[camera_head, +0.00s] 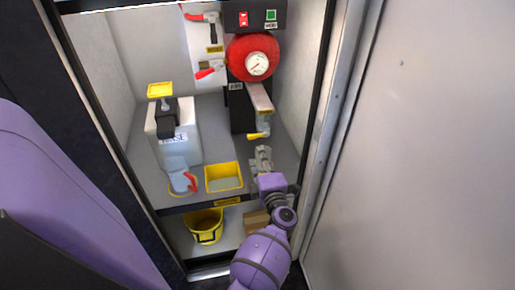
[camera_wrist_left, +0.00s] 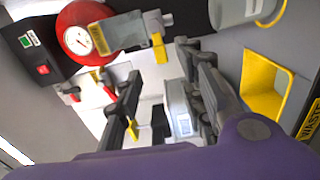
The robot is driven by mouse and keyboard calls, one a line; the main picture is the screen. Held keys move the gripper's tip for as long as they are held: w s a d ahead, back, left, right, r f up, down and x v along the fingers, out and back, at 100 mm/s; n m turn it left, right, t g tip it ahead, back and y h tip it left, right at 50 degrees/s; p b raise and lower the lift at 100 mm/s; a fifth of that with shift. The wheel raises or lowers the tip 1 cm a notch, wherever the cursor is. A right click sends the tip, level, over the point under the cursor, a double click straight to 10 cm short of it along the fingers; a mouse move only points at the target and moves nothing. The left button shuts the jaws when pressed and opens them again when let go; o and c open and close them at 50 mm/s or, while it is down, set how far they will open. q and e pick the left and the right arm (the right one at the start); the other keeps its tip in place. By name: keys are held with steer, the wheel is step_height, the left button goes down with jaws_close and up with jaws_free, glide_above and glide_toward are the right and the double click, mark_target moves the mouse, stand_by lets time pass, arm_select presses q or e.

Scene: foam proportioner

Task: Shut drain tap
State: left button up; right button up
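A small yellow lever (camera_head: 258,135) sits at the bottom of a clear cup-like fitting under the slanted metal piece (camera_head: 260,97) on the black unit; it looks like the drain tap, but its label is too small to read. It also shows in the left wrist view (camera_wrist_left: 159,48), sticking out sideways from the grey fitting. My left gripper (camera_head: 262,153) is just below and in front of the lever in the head view, apart from it. My right gripper is not in view.
A red round housing with a gauge (camera_head: 257,63) is above. Red levers (camera_head: 205,73) are on the back panel. A white container (camera_head: 178,140), a clear jug with red handle (camera_head: 180,180) and a yellow tray (camera_head: 224,177) stand left. A yellow bucket (camera_head: 204,222) is below.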

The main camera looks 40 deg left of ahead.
arm_select(q)
steer(key=v, duration=0.2)
steer(key=shift+s+d, duration=0.25)
steer(key=shift+d, duration=0.05)
steer(key=shift+w, duration=0.1)
steer(key=w+d+r+m+t+h, duration=0.4)
steer(key=w+d+r+m+t, duration=0.1)
steer(key=d+m, duration=0.2)
steer(key=s+d+f+m+t+h+p, duration=0.1)
steer(key=s+d+f+m+h+p, duration=0.1)
steer(key=s+d+m+h, duration=0.55)
steer(key=s+f+m+g+h+p, duration=0.1)
steer(key=s+f+m+g, duration=0.2)
steer(key=s, duration=0.8)
steer(key=s+f+m+g+p, duration=0.1)
steer(key=s+f+m+g, duration=0.2)
steer(key=s, duration=0.9)
steer(key=s+f+m+g+h+p, duration=0.1)
steer(key=s+f+m+g+p, duration=0.1)
steer(key=s+f+m, duration=0.5)
steer(key=s+d+f+g, duration=0.1)
steer(key=s, duration=0.3)
steer(key=shift+s+m+h, duration=0.15)
steer(key=shift+m+h, duration=0.2)
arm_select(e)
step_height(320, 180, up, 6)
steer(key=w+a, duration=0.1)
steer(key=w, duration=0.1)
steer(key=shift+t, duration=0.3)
